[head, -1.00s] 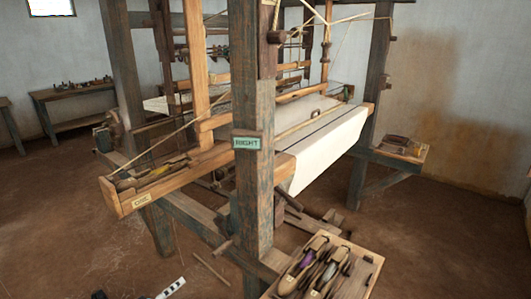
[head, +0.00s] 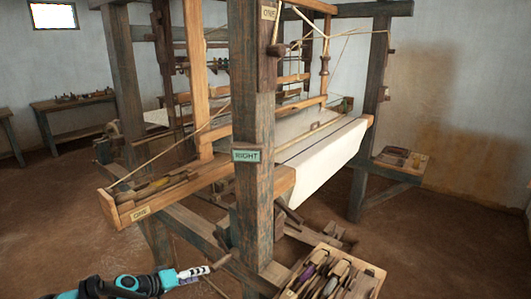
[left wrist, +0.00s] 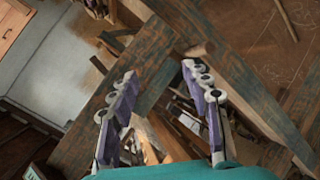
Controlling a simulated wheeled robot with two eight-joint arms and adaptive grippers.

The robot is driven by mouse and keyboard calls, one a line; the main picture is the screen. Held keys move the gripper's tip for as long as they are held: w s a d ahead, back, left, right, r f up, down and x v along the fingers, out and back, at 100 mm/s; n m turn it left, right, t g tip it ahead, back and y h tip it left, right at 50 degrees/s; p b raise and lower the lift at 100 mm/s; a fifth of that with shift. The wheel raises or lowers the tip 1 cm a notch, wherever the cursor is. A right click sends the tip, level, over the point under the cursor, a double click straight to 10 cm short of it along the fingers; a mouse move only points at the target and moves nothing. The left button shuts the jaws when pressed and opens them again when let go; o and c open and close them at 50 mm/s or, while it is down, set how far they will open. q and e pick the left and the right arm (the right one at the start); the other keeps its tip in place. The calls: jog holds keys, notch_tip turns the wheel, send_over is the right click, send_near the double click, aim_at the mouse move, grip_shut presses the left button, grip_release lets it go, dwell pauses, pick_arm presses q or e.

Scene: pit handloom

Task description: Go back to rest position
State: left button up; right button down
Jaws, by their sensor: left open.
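My left gripper (head: 200,271) comes in from the lower left of the head view, on a teal and black arm, low beside the loom's near side. In the left wrist view its two pale and purple fingers (left wrist: 158,72) stand apart with nothing between them but the loom's beams behind. It looks open and empty. The wooden pit handloom (head: 253,200) stands ahead, with a green "RIGHT" label (head: 246,155) on its near post. I cannot tell how close the fingers are to the lower beam. My right gripper is not in view.
A tray with several shuttles (head: 330,274) sits at the lower right. White cloth (head: 325,160) lies on the loom. A bench (head: 75,114) stands at the back left. Bare floor (head: 50,220) shows at the left.

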pick_arm(q)
jog(key=s+d+r+m+g+y, duration=0.1)
jog(key=s+d+r+y, duration=0.2)
jog(key=s, duration=0.4)
jog(key=s+d+r+g, duration=0.1)
jog(key=s+d+r, duration=0.25)
jog(key=s, duration=0.25)
jog(key=s+a+m+y, duration=0.1)
jog(key=s+y, duration=0.3)
jog(key=s, duration=1.3)
jog(key=shift+r+m+y, duration=0.3)
jog(key=shift+r+y, duration=0.1)
jog(key=shift+r, duration=0.05)
